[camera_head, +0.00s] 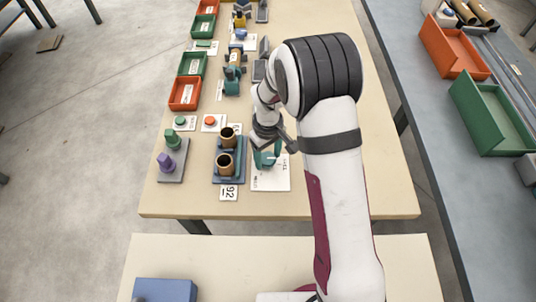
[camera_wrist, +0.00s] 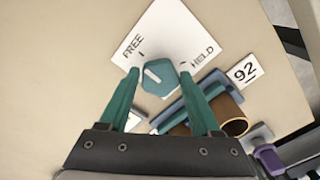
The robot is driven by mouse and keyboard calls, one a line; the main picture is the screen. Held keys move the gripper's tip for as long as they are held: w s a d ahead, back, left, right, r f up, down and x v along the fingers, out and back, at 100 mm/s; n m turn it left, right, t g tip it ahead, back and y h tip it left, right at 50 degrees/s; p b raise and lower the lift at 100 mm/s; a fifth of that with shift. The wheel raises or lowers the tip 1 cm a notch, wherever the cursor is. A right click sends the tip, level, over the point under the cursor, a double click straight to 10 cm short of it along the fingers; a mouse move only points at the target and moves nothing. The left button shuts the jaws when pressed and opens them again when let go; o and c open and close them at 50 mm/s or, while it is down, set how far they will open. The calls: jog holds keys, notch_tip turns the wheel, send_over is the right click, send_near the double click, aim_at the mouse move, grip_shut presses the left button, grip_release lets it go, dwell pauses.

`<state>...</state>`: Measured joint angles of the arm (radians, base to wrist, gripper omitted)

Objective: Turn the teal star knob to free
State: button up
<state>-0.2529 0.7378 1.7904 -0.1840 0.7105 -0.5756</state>
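The teal knob (camera_wrist: 158,78) sits on a white plate (camera_wrist: 172,32) printed FREE and HELD. A short white line on the knob slants toward the upper left, nearer the FREE side than the HELD side. My gripper (camera_wrist: 160,74) is open, with one teal finger on each side of the knob in the wrist view; I cannot tell whether either finger touches it. In the head view my gripper (camera_head: 267,155) is low over the plate (camera_head: 272,180), and I cannot make out the knob apart from the teal fingers.
A blue-grey fixture with two brown tubes (camera_head: 226,162) stands just left of the plate, with a card reading 92 (camera_head: 229,192) in front. A grey base with purple (camera_head: 166,161) and green (camera_head: 172,138) knobs is further left. The table's front right is clear.

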aim_at(268, 159)
jog(key=shift+o, duration=1.3)
notch_tip(268, 159, up, 16)
jog(key=shift+f, duration=0.1)
jog(key=s+d+r+m, duration=0.1)
jog(key=s+m, duration=0.3)
jog(key=s, duration=0.5)
jog(key=s+d+r+m+y, duration=0.1)
jog(key=s+d+m, duration=0.2)
jog(key=s, duration=0.6)
jog(key=s+d+r+m, duration=0.1)
jog(key=s+d+m, duration=0.2)
jog(key=s+m, duration=0.3)
jog(key=s, duration=0.3)
jog(key=shift+r+y, duration=0.25)
jog(key=shift+y, duration=0.15)
